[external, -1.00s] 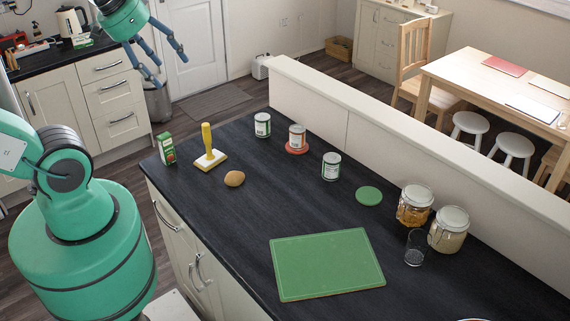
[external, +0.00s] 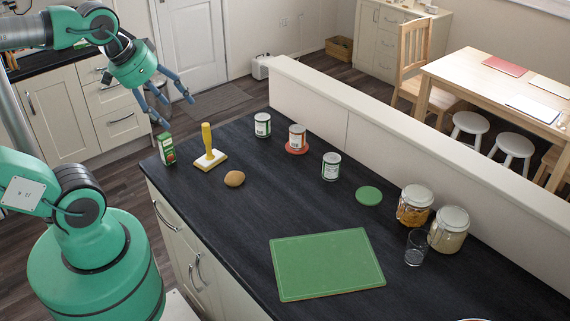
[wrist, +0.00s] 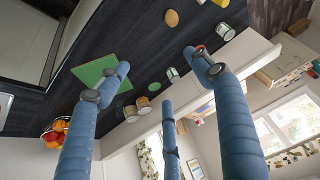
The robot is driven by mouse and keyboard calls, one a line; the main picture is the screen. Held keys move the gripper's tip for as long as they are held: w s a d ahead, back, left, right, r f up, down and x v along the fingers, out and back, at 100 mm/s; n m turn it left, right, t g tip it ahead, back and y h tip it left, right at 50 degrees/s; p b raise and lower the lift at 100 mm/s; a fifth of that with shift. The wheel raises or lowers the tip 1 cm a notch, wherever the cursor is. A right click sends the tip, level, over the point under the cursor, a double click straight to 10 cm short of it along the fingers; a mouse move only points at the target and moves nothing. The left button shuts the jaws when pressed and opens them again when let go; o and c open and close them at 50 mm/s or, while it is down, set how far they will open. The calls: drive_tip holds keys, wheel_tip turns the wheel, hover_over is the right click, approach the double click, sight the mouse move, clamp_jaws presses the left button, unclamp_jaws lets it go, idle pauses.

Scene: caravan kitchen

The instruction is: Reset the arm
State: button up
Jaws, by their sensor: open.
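My gripper (external: 170,106) hangs in the air at the upper left of the external view, beyond the far left corner of the dark worktop. Its blue fingers are spread open with nothing between them. In the wrist view, the open fingers (wrist: 160,80) reach up across the picture, also empty. My green arm is bent, with its base at the lower left. The fingers are apart from the green box (external: 167,149) and the yellow-handled tool (external: 208,150) on the worktop.
The dark worktop (external: 240,250) holds a brown potato-like item (external: 234,178), several cans (external: 331,166), a green board (external: 327,264), two jars (external: 449,229) and a glass (external: 416,247). A raised white ledge (external: 400,140) runs along its far side. A dining table (external: 500,85) stands beyond.

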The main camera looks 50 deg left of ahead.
drive_tip(key=shift+f+b, duration=0.5)
drive_tip(key=shift+f, duration=0.4)
